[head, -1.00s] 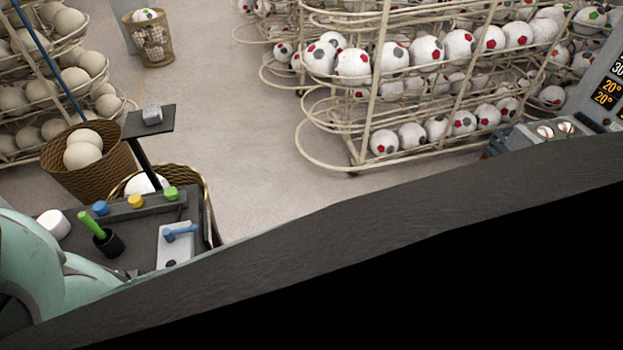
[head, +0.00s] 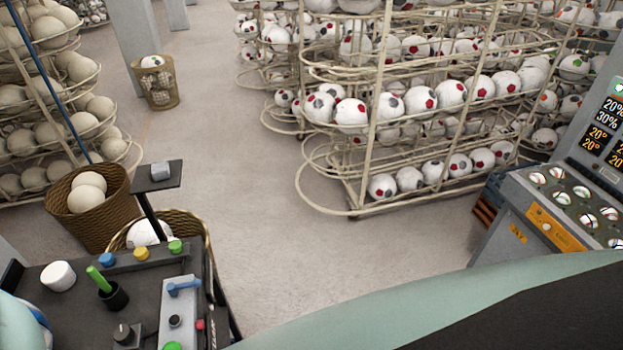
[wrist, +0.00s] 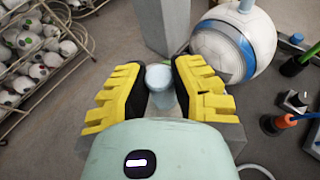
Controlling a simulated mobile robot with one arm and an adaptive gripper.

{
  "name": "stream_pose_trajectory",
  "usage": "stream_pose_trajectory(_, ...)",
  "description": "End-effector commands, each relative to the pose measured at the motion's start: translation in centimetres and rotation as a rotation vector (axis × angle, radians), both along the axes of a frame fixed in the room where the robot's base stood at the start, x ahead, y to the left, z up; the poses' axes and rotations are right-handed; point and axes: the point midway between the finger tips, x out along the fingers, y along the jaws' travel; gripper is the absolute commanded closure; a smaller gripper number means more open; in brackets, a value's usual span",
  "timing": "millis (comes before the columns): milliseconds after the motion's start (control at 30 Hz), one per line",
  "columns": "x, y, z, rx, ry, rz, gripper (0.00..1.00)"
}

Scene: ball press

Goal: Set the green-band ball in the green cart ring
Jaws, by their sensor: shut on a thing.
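My gripper (wrist: 158,85), with yellow ridged fingers, is shut on a pale grey-blue round-topped thing (wrist: 158,74) in the wrist view. No green band shows on it, and I cannot tell whether it is the ball. A large white ball with a blue band (wrist: 232,45) is to the right of the fingers. The black cart (head: 50,265) at lower left in the head view carries blue, yellow and green knobs (head: 175,246). I cannot make out a green ring. The gripper is outside the head view.
A grey machine (head: 510,220) with small balls in sockets and a display stands at right. Wire racks (head: 350,190) of balls fill the back. Wicker baskets (head: 88,225) stand behind the cart. The middle floor (head: 260,230) is clear.

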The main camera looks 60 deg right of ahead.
Motion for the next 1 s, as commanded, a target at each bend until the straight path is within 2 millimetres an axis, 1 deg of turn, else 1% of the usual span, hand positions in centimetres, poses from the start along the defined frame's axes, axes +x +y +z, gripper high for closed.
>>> stream_pose_trajectory(33,0.5,0.1,0.2,-0.001,-0.003,-0.007,1.00)
stream_pose_trajectory(300,1.5,0.6,0.2,0.001,-0.002,-0.009,1.00)
stream_pose_trajectory(600,1.3,0.6,-2.7,-0.006,-0.002,-0.006,1.00)
stream_pose_trajectory(800,1.3,0.6,-3.5,-0.001,-0.002,-0.007,1.00)
stream_pose_trajectory(1000,1.3,0.7,-3.5,0.001,-0.003,-0.006,1.00)
